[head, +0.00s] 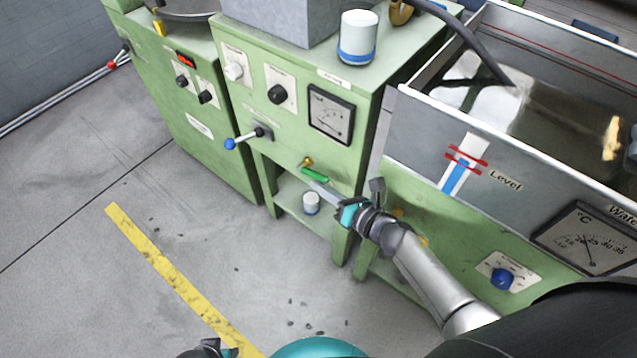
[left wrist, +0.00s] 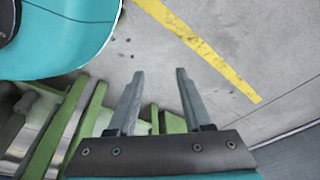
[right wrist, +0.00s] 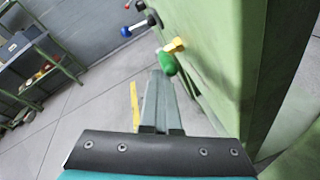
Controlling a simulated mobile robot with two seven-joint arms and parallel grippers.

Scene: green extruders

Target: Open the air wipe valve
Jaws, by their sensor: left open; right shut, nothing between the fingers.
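A small valve with a green handle (head: 314,175) and a brass body (head: 307,161) sits low on the front of the green cabinet. My right gripper (head: 319,188) is shut and empty, with its tips just below the handle. In the right wrist view, the shut fingers (right wrist: 161,80) end right beside the green handle (right wrist: 167,64), under the brass body (right wrist: 174,45); I cannot tell whether they touch it. My left gripper (left wrist: 160,73) is open and empty above the floor, far from the valve. Only a little of it shows at the head view's bottom edge.
A lever with a blue knob (head: 230,144) sticks out left of the valve. A white cup (head: 311,202) stands on the shelf below. The water tank (head: 420,125) is to the right.

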